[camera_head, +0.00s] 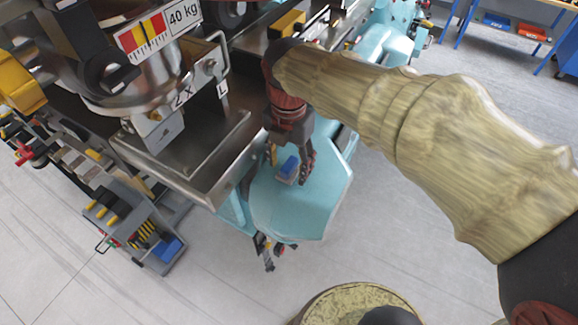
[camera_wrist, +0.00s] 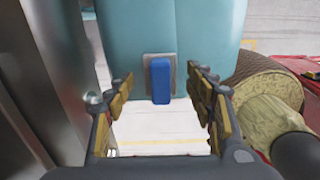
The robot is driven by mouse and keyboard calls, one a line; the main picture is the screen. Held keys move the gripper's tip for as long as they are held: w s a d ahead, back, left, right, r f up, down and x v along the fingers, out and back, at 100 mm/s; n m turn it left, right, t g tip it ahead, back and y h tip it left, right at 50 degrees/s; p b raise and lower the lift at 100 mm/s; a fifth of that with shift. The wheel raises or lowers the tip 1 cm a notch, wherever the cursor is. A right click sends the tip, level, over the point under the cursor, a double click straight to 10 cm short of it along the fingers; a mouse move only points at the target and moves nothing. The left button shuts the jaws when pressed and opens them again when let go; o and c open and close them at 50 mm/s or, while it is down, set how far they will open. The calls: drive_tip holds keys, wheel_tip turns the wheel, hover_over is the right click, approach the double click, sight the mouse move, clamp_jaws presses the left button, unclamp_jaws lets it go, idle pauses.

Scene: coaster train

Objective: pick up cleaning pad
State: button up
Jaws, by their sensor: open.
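The cleaning pad looks like a small blue block with a grey layer. It lies on a light teal surface in the head view (camera_head: 288,168) and shows upright between my fingers in the wrist view (camera_wrist: 160,80). My gripper (camera_head: 290,170) is open, with its two fingers on either side of the pad. In the wrist view my gripper (camera_wrist: 160,105) has visible gaps between both fingers and the pad.
The teal surface (camera_head: 300,210) is otherwise bare near the pad. A metal tray (camera_head: 195,175) and a steel machine part with a 40 kg label (camera_head: 150,40) stand to the left. A tool cart (camera_head: 140,220) stands lower left. Grey floor is open at lower left.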

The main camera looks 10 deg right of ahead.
sight(291, 164)
drive_tip(key=shift+c, duration=1.4)
drive_tip(key=c, duration=1)
drive_tip(key=shift+d, duration=0.1)
drive_tip(key=shift+s+d+r+b, duration=0.1)
drive_tip(key=shift+r+b, duration=0.2)
drive_tip(key=shift+b, duration=0.05)
wheel_tip(291, 164, up, 7)
drive_tip(key=shift+f+b, duration=0.2)
drive_tip(key=shift+b, duration=0.2)
drive_tip(key=s+d+b, duration=0.3)
drive_tip(key=s+d, duration=0.9)
drive_tip(key=d, duration=0.3)
drive_tip(key=shift+d+f, duration=0.15)
drive_tip(key=shift+d, duration=0.1)
